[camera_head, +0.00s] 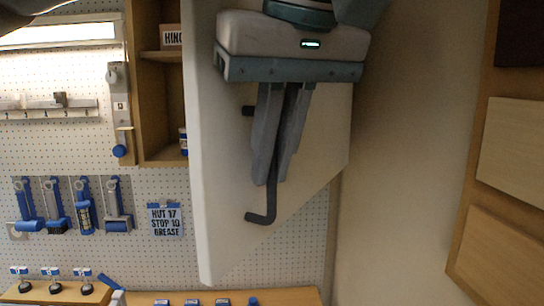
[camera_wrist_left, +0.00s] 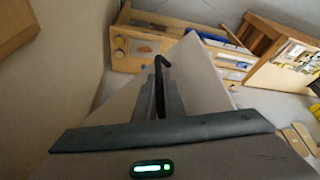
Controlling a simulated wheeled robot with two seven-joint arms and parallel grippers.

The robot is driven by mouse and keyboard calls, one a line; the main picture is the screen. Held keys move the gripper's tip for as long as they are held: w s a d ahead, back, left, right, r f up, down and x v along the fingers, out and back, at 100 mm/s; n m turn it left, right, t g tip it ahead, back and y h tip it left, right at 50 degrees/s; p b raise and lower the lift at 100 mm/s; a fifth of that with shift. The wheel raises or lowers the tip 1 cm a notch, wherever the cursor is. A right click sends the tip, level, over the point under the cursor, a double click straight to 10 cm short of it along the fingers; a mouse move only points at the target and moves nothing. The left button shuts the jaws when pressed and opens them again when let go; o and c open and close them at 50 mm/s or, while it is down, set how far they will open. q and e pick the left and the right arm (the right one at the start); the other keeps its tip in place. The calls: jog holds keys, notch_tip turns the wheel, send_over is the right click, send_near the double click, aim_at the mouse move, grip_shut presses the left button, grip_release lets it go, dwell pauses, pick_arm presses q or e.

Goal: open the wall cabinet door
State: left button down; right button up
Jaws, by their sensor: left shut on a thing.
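The white wall cabinet door (camera_head: 225,200) stands swung open in the head view, with the open cabinet (camera_head: 160,95) and its wooden shelves showing to its left. A dark bar handle (camera_head: 262,215) is on the door's face. My left gripper (camera_head: 269,180) comes down from above, its two grey fingers closed around the handle's upright bar; the bar's lower bent end sticks out below the fingertips. In the left wrist view the fingers (camera_wrist_left: 158,105) hold the dark handle (camera_wrist_left: 160,75), with the white door (camera_wrist_left: 198,80) beside it. My right gripper is not in view.
A pegboard (camera_head: 60,160) with blue-handled tools hangs left of the door. A sign (camera_head: 165,220) is on the pegboard. A bench (camera_head: 290,296) with small items lies below. A plain wall (camera_head: 410,170) and a wooden panel frame (camera_head: 475,245) are at the right.

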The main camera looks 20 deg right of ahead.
pick_arm(q)
jog(key=c, duration=1.8)
grip_release()
jog(key=shift+r, duration=0.1)
jog(key=shift+c, duration=0.2)
jog(key=shift+d, duration=0.2)
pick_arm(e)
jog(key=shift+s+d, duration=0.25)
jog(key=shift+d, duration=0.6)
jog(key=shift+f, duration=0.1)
